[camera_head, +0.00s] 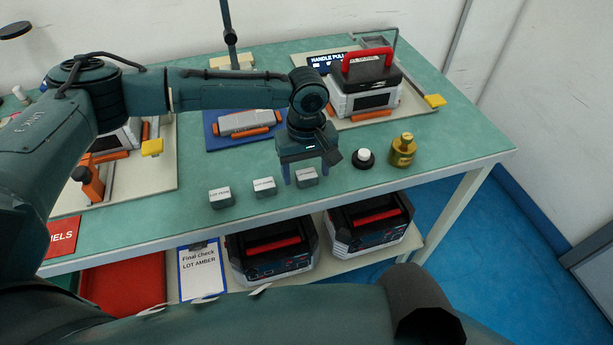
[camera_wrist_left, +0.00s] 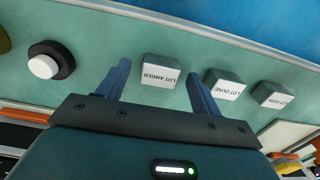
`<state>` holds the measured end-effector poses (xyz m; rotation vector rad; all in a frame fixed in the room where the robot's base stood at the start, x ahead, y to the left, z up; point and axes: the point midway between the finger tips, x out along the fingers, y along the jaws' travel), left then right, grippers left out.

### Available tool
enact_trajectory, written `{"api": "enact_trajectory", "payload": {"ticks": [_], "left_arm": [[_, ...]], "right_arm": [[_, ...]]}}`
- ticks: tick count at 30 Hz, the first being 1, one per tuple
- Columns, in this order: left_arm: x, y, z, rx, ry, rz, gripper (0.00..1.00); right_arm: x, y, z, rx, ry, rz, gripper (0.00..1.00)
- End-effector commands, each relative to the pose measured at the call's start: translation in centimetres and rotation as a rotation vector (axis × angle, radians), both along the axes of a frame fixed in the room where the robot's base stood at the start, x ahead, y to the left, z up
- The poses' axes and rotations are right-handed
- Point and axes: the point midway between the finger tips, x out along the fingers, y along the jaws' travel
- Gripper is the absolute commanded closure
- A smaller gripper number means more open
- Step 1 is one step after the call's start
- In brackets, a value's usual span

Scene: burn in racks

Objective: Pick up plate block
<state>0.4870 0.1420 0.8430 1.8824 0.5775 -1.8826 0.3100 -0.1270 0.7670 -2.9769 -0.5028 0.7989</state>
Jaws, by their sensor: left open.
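Three small grey blocks with white label faces stand in a row near the table's front edge. The right one (camera_head: 307,178) reads LOT AMBER in the left wrist view (camera_wrist_left: 160,73). The middle block (camera_head: 264,188) reads LOT DUNE there (camera_wrist_left: 226,85). The left block (camera_head: 220,197) also shows in the wrist view (camera_wrist_left: 270,95); its label is hard to read. My left gripper (camera_head: 306,179) points down over the LOT AMBER block, open, with its fingers (camera_wrist_left: 157,72) to either side of that block. I cannot tell the fingertips' exact height. My right gripper is not in view.
A black button with white cap (camera_head: 364,158) and a brass weight (camera_head: 402,151) stand right of the blocks. Behind are a blue mat (camera_head: 213,143) with a grey-orange part and a red-handled case (camera_head: 366,84). More cases (camera_head: 270,255) sit on the lower shelf.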

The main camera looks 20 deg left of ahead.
Motion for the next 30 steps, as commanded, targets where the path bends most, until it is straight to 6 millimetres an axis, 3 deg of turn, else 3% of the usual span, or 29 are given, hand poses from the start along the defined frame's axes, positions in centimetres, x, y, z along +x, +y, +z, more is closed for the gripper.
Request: {"api": "enact_trajectory", "payload": {"ticks": [6, 24, 30], "left_arm": [[-0.01, -0.02, -0.09, 0.000, 0.000, -0.001, 0.35], [-0.02, -0.03, -0.06, 0.000, 0.000, -0.001, 0.84], [0.00, -0.04, -0.02, 0.000, 0.000, -0.001, 0.85]], "right_arm": [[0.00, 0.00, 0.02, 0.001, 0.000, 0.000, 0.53], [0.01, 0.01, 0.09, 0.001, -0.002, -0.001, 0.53], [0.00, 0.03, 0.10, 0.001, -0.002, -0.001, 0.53]]}}
